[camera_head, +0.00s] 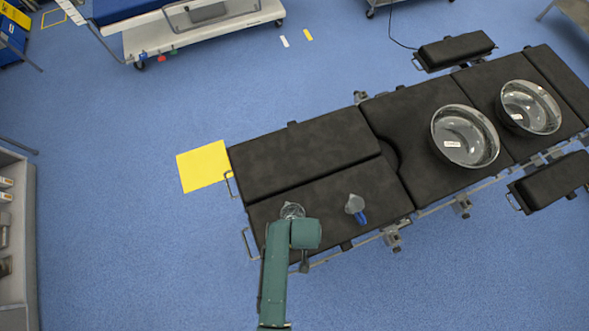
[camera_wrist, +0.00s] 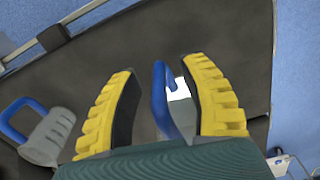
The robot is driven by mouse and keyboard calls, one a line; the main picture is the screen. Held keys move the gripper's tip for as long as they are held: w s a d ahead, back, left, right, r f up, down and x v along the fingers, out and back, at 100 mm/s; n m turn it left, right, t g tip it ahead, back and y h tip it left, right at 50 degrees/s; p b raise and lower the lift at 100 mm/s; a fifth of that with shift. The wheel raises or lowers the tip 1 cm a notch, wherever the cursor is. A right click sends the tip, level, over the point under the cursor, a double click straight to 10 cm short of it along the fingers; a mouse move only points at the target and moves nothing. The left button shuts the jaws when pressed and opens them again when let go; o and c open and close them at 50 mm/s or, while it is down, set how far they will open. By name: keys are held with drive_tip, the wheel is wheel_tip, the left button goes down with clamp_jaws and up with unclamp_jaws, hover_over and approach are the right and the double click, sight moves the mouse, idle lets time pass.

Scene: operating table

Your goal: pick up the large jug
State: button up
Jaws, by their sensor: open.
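A jug with a blue handle (camera_wrist: 160,92) is between my gripper's fingers in the wrist view; most of its body is hidden by my gripper. In the head view a clear jug rim (camera_head: 292,209) shows just beyond my arm's end, probably the same jug and the large one. My gripper (camera_wrist: 158,76) is open, its yellow fingers on either side of the handle with gaps showing. A second jug (camera_head: 354,203), greyish with a blue handle, stands to the right in the head view and at the left of the wrist view (camera_wrist: 48,138).
The black padded operating table (camera_head: 300,150) carries both jugs. Two clear bowls, a nearer one (camera_head: 465,136) and a farther one (camera_head: 531,107), stand on its right part. Metal rails run along the table edge. A yellow floor patch (camera_head: 203,166) lies to the left.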

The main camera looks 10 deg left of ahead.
drive_tip(key=shift+f, duration=0.3)
clamp_jaws()
drive_tip(key=shift+r, duration=0.15)
idle(0.3)
drive_tip(key=shift+r+p, duration=0.75)
drive_tip(key=shift+r, duration=4.15)
